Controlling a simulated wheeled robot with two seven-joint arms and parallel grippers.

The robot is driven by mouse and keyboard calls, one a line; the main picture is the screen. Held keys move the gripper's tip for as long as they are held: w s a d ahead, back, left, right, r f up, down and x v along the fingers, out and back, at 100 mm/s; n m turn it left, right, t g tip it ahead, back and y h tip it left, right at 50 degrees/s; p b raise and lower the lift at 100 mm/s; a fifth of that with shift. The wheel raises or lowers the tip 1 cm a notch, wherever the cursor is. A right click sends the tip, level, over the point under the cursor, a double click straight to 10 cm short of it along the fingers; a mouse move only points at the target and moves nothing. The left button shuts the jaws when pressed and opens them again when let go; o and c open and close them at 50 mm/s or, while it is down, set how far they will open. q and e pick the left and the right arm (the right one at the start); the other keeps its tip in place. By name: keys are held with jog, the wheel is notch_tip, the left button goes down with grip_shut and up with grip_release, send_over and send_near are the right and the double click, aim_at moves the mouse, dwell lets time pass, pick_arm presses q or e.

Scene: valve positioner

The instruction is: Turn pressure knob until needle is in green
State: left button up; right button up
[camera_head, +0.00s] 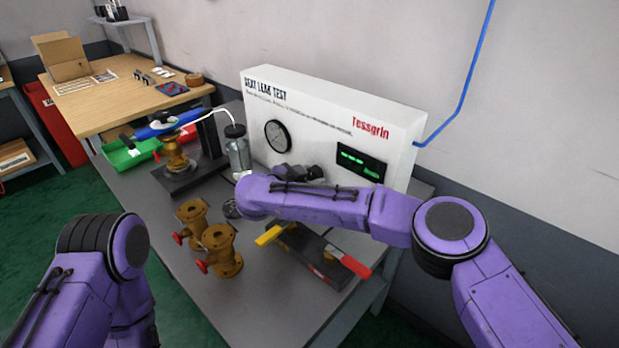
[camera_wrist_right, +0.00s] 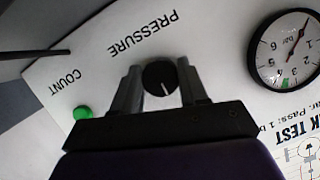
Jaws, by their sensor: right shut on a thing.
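The white leak test panel (camera_head: 340,115) stands at the back of the grey bench. Its black pressure knob (camera_wrist_right: 160,77), with a white mark, sits between the fingers of my right gripper (camera_wrist_right: 158,82), which is shut on it. In the head view the right gripper (camera_head: 312,173) is at the panel's lower front, and the knob is hidden. The round gauge (camera_wrist_right: 287,50) also shows in the head view (camera_head: 278,136). In the wrist view its needle points to the upper right, well away from the small green band near 3 and 4. My left gripper is out of view.
A green button (camera_wrist_right: 82,113) marked COUNT is beside the knob. A green-lit display (camera_head: 360,162) is on the panel's right. Brass valves (camera_head: 220,250), a glass jar (camera_head: 237,150) and a fixture with yellow and red handles (camera_head: 320,258) stand on the bench near my right arm.

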jog(key=shift+m+t+y, duration=0.3)
jog(key=shift+m+t, duration=0.3)
jog(key=shift+m, duration=0.3)
jog(key=shift+f+m+t+y+b, duration=0.1)
jog(key=shift+m+t+y+b, duration=0.3)
jog(key=shift+m+t+b, duration=0.65)
jog(key=shift+m+g, duration=0.25)
jog(key=shift+m, duration=0.1)
jog(key=o, duration=1.1)
jog(key=shift+c, duration=0.2)
jog(key=shift+s, duration=0.1)
jog(key=v, duration=0.7)
jog(key=shift+s+a, duration=0.1)
